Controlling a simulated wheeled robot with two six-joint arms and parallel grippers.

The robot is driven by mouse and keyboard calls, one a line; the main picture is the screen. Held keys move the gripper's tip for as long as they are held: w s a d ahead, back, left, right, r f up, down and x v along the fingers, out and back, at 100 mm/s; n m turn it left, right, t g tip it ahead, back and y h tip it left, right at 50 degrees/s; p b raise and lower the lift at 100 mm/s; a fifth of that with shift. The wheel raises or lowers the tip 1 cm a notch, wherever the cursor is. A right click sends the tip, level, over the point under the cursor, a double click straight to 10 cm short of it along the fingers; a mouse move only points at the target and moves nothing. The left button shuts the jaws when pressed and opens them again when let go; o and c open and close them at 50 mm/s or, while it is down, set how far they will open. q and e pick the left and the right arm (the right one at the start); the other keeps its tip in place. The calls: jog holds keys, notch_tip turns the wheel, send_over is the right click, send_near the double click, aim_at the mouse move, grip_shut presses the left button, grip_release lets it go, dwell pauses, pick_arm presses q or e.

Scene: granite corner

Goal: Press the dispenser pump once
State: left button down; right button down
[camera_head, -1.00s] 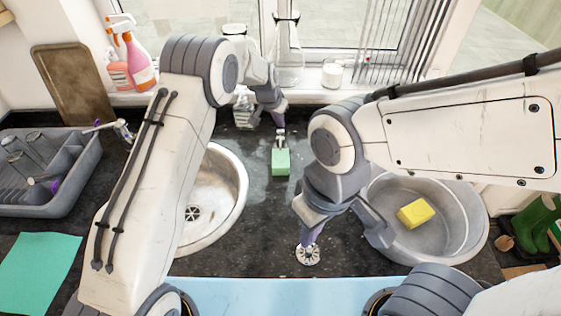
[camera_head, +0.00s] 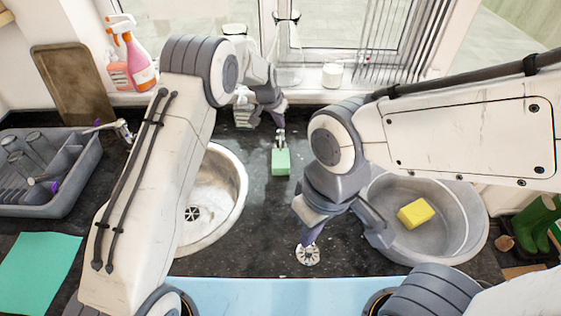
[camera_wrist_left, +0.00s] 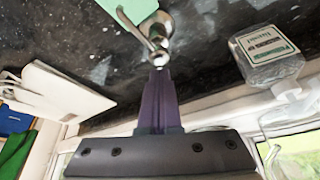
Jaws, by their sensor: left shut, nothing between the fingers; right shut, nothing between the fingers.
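The dispenser (camera_head: 281,162) is a pale green block with a metal pump (camera_head: 280,139) on top, upright on the dark counter between sink and basin. In the left wrist view, the green body (camera_wrist_left: 137,10) is cut by the top edge and the metal pump (camera_wrist_left: 156,42) is just beyond the fingers. My left gripper (camera_head: 279,125) is shut and empty, with its purple fingertips (camera_wrist_left: 158,72) right at the pump; I cannot tell whether they touch. My right gripper (camera_head: 307,243) is shut and empty, low at the front of the counter.
A small round patterned piece (camera_head: 308,255) lies by my right gripper's tips. A clear labelled bottle (camera_wrist_left: 268,55) stands near my left gripper. The sink (camera_head: 225,205) is left, the grey basin (camera_head: 455,242) with a yellow sponge (camera_head: 415,213) right.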

aim_at(280, 130)
pick_arm(q)
jog(key=shift+f, duration=0.2)
jog(key=shift+f+b, duration=1.25)
jog(key=shift+f, duration=0.1)
jog(key=shift+r, duration=0.2)
jog(key=shift+r+p, duration=0.85)
jog(key=shift+r, duration=0.4)
notch_tip(280, 130, up, 6)
jog(key=p, duration=0.3)
